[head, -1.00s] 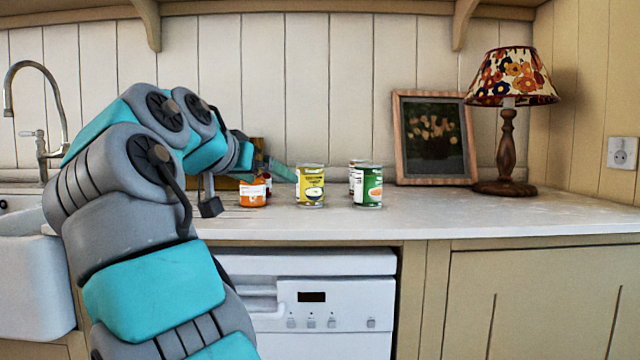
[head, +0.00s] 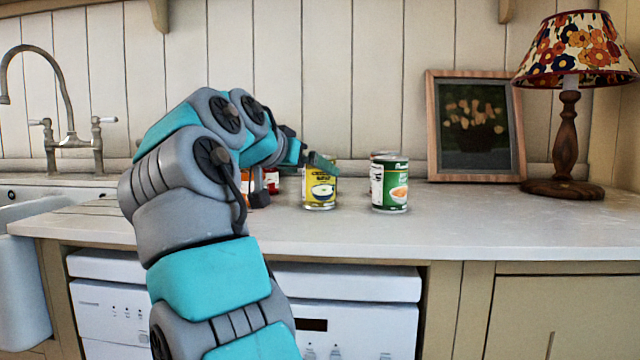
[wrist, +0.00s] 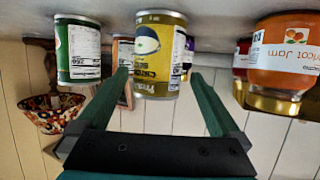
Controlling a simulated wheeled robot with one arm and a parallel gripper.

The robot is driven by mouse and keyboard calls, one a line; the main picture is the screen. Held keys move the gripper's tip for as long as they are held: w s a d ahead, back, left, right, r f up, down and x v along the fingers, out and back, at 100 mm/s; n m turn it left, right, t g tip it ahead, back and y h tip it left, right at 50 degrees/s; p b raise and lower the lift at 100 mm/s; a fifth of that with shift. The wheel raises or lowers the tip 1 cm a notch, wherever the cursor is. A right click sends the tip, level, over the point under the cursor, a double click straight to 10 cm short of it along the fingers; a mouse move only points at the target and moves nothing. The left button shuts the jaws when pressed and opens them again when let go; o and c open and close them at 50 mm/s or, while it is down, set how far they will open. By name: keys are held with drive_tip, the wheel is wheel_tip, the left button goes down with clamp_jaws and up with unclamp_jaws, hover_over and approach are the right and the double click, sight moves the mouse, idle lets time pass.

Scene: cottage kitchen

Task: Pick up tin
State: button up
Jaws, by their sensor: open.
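In the wrist view, which is upside down, the yellow tin (wrist: 160,40) shows ahead between my two fingers. My gripper (wrist: 160,78) is open and empty, its fingers pointing toward the tin. A green tin (head: 389,186) stands to the right, with another tin mostly hidden behind it. The green tin also shows in the wrist view (wrist: 78,55).
A framed picture (head: 476,127) and a lamp (head: 567,130) stand at the back right. A sink tap (head: 70,110) is at the left. The counter's right front (head: 470,220) is clear.

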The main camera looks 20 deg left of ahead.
sight(319, 175)
drive_tip(key=shift+f+x, duration=0.15)
drive_tip(key=shift+x, duration=0.9)
drive_tip(key=shift+f+x, duration=0.2)
drive_tip(key=shift+x, duration=0.85)
drive_tip(key=shift+s+d, duration=0.1)
drive_tip(key=shift+s, duration=0.05)
drive_tip(key=shift+c, duration=0.2)
drive_tip(key=c, duration=1.5)
clamp_jaws()
drive_tip(key=shift+r, duration=0.15)
